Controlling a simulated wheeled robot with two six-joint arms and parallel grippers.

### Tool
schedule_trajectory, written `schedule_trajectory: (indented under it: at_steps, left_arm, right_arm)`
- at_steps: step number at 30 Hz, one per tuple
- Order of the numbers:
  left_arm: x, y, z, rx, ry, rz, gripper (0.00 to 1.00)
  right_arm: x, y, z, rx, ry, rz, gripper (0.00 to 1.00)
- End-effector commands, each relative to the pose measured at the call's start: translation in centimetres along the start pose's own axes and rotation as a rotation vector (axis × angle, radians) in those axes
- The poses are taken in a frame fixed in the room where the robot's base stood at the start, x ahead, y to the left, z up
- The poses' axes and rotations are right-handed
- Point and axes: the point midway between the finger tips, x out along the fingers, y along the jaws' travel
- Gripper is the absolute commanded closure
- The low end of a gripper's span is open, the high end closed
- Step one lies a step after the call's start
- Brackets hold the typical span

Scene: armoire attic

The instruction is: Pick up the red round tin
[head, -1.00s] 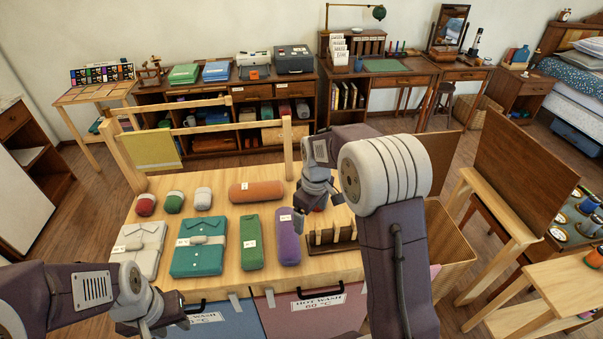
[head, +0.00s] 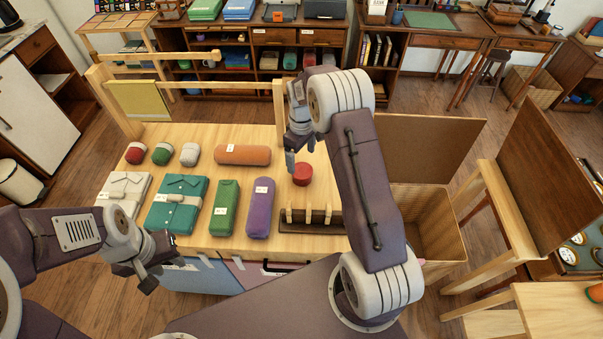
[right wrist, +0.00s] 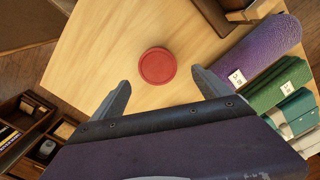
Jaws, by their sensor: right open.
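The red round tin (head: 302,174) stands on the wooden table top, between the orange roll and the dark wooden rack. In the right wrist view the red tin (right wrist: 157,66) lies ahead of my right gripper (right wrist: 164,92), roughly centred between the two spread fingers and apart from both. In the head view my right gripper (head: 296,152) is open and empty, above the table just left of and behind the tin. My left gripper (head: 148,270) hangs in front of the table's left front edge; its fingers are too unclear to tell open from shut.
An orange roll (head: 242,154), a purple roll (head: 260,208), a green roll (head: 225,208) and folded shirts (head: 178,204) lie on the table. A dark rack with pegs (head: 310,221) stands in front of the tin.

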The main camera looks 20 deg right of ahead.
Motion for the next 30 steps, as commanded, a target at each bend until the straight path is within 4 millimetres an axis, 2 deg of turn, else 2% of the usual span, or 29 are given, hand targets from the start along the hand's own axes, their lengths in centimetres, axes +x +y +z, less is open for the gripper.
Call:
schedule_trajectory:
  at_steps: [2,9,14,22,29,30]
  left_arm:
    - [-0.1,0.0,0.0,0.000,0.000,0.000,0.64]
    - [-0.6,0.0,-0.1,0.000,0.000,0.000,0.64]
    - [-0.7,0.0,-0.1,0.000,0.000,0.000,0.64]
    - [-1.6,0.0,-0.2,0.000,0.000,0.000,0.64]
    - [-1.6,0.0,-0.2,0.000,0.000,0.000,0.64]
    - [-1.6,0.0,-0.2,0.000,0.000,0.000,0.64]
  right_arm:
    - [0.3,0.0,0.1,0.001,-0.001,-0.001,0.12]
    - [3.6,0.0,0.1,0.000,-0.002,-0.001,0.12]
    - [4.2,0.0,0.1,0.000,0.000,0.000,0.12]
    - [8.6,0.2,0.3,0.000,-0.001,-0.001,0.12]
    - [9.1,0.3,0.3,0.000,0.001,0.001,0.12]
    - [9.1,0.2,0.3,0.000,0.001,0.001,0.15]
